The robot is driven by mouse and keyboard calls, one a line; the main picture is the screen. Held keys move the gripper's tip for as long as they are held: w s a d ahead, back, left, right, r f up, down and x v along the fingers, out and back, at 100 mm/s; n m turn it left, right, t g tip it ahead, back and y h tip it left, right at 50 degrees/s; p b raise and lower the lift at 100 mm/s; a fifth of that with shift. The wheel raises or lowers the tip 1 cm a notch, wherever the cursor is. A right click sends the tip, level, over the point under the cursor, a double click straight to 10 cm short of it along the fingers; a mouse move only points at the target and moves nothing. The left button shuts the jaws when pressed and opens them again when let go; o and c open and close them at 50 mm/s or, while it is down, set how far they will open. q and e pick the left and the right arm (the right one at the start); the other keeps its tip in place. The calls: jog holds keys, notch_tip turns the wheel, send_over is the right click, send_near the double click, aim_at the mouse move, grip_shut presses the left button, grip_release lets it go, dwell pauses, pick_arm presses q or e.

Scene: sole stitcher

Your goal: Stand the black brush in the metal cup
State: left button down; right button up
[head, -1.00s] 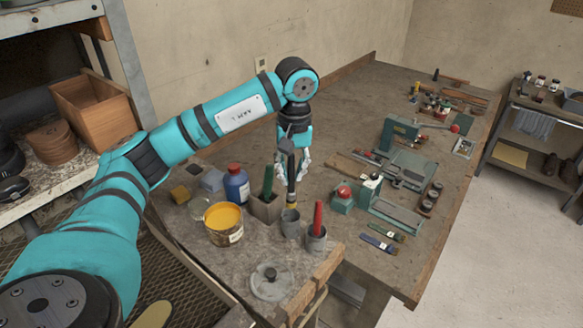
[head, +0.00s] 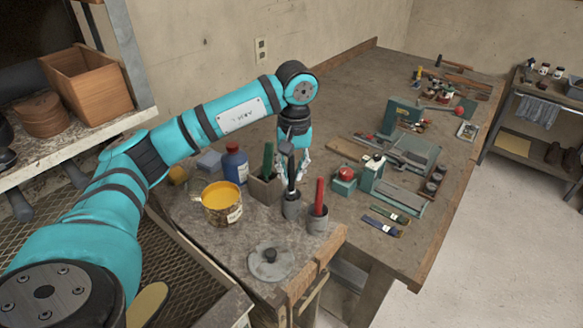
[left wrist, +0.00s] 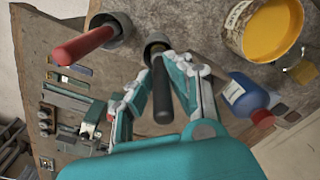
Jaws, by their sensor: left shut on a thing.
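My left gripper (head: 291,178) is shut on the black brush (head: 291,165), which it holds nearly upright. The brush's lower end is in the mouth of the grey metal cup (head: 291,208), which stands on the near bench corner. In the left wrist view the black handle (left wrist: 162,97) shows between the fingers (left wrist: 162,66), with the dark cup mouth (left wrist: 156,46) just past it. How deep the brush sits is hidden. My right gripper is not in view.
A second grey cup (head: 317,223) with a red-handled tool (head: 319,195) stands close to the right. A box (head: 263,192) with a green tool, a blue bottle (head: 235,165) and a yellow paint tin (head: 222,212) are left. A round lid (head: 270,265) lies in front.

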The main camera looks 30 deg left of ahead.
pick_arm(q)
jog(key=shift+f, duration=0.2)
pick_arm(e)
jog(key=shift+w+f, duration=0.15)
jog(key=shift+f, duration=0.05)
pick_arm(q)
jog(key=c, duration=1.2)
grip_release()
jog(key=shift+o, duration=0.2)
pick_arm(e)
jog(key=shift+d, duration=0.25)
pick_arm(q)
jog(key=r, duration=1.2)
jog(key=shift+d, duration=0.25)
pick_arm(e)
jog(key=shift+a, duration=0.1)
